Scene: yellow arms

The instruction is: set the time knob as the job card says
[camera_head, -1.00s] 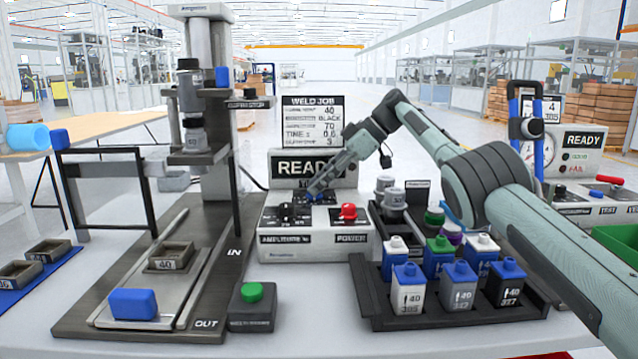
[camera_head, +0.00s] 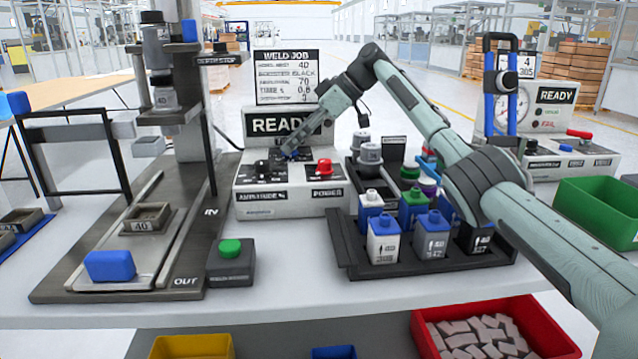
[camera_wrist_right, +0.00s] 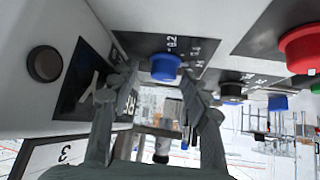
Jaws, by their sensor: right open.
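The blue time knob (camera_head: 290,155) is on the dark top panel of the welder's white control box (camera_head: 290,203). It also shows in the right wrist view (camera_wrist_right: 165,68), with printed numbers beside it; where it points is not clear. My right gripper (camera_head: 300,147) is at this knob from above right. In the right wrist view the gripper (camera_wrist_right: 163,98) is open, one finger on each side of the knob; contact cannot be told. The job card (camera_head: 287,78), headed WELD JOB, stands above the READY display; its time line looks like 0.6 or 0.8. My left gripper is out of view.
A red knob (camera_head: 324,166) and a black knob (camera_head: 262,167) sit close to the blue one. A tray (camera_head: 440,262) of bottles stands to the right, under my right arm. The press column (camera_head: 185,100) rises at left. A green button box (camera_head: 231,262) is in front.

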